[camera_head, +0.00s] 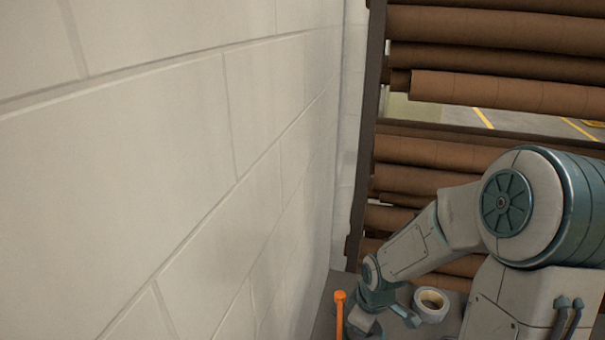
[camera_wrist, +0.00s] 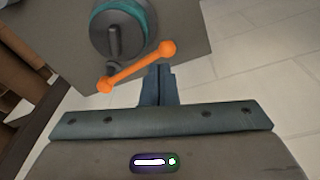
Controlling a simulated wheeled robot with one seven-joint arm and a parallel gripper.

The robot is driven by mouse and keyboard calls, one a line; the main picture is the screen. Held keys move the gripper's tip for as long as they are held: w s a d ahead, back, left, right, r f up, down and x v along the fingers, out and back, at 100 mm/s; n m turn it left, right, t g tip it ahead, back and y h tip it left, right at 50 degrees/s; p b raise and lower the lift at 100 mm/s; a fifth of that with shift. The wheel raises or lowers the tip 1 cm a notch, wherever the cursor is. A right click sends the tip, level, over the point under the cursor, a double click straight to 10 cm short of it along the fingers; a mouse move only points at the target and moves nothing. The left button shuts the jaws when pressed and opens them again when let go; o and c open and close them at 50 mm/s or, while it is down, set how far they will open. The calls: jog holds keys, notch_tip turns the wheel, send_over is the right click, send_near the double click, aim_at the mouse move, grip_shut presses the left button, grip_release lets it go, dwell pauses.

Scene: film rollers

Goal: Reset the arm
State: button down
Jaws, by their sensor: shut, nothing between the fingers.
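My arm comes in from the right in the head view and bends down to a grey surface at the bottom. My gripper shows best in the wrist view (camera_wrist: 157,72), where its two dark blue-grey fingers are together with nothing between them. An orange bar with round knobs (camera_wrist: 137,67) lies slantwise just beyond the fingertips in that view. I cannot tell whether they touch. The bar also shows upright at the bottom of the head view (camera_head: 340,314), left of my wrist. My fingertips are not clear in the head view.
A light block wall (camera_head: 170,150) fills the left. A rack of brown rollers (camera_head: 480,85) stands behind my arm. A pale ring-shaped roll (camera_head: 432,305) sits on the grey surface (camera_wrist: 185,30). A round grey part with a teal band (camera_wrist: 118,30) lies beyond the bar. Tiled floor shows right.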

jog(key=s+d+r+m+t+h+b, duration=0.1)
jog(key=s+r+m+b, duration=0.3)
jog(key=s+r+m, duration=0.7)
jog(key=shift+s+d+r+t+b, duration=0.15)
jog(key=shift+s+r+t+b, duration=0.2)
jog(key=shift+s+r+t, duration=0.85)
jog(key=shift+s+r+g, duration=0.1)
jog(key=shift+r+g, duration=0.3)
jog(key=shift+r, duration=0.25)
